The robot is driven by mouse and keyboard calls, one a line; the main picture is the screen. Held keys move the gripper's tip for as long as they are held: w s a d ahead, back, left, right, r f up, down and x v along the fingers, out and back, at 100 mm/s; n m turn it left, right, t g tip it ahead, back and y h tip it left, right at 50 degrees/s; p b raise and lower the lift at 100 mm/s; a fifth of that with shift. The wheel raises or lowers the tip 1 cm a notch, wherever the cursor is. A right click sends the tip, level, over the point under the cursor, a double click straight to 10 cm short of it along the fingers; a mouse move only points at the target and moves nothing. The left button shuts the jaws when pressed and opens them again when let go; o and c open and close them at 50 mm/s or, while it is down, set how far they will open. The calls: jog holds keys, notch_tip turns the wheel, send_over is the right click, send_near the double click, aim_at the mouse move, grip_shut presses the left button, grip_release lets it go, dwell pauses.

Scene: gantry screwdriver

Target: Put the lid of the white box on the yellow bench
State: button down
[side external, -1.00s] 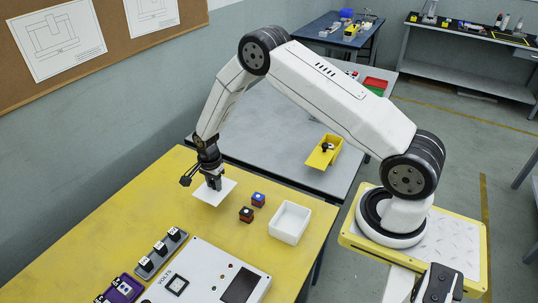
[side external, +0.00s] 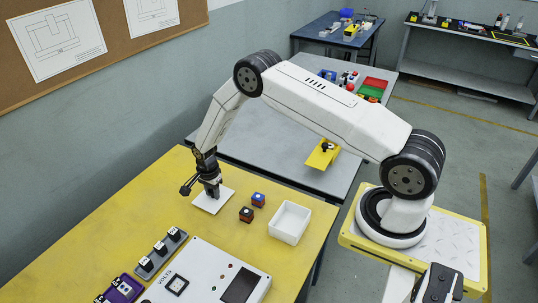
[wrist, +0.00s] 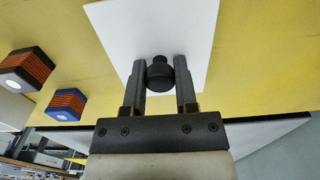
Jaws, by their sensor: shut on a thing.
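The lid is a flat white square plate (side external: 208,203) with a round black knob (wrist: 159,75). My gripper (side external: 212,192) is shut on the knob, with one finger on each side of it in the wrist view. The lid is low at the yellow bench (side external: 120,233), left of the box; I cannot tell for certain whether it touches the bench top. The white box (side external: 290,222) stands open on the bench near its right edge, and its inside looks empty.
Two small block-like parts, one blue-topped (side external: 258,199) and one dark and red (side external: 246,214), stand between the lid and the box. A white panel (side external: 215,275) and a grey switch strip (side external: 160,253) lie nearer the front. The bench left of the lid is clear.

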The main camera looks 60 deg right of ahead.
jog(key=shift+f, duration=0.15)
jog(key=shift+c, duration=1.9)
grip_release()
jog(key=shift+r, duration=0.2)
notch_tip(320, 180, up, 12)
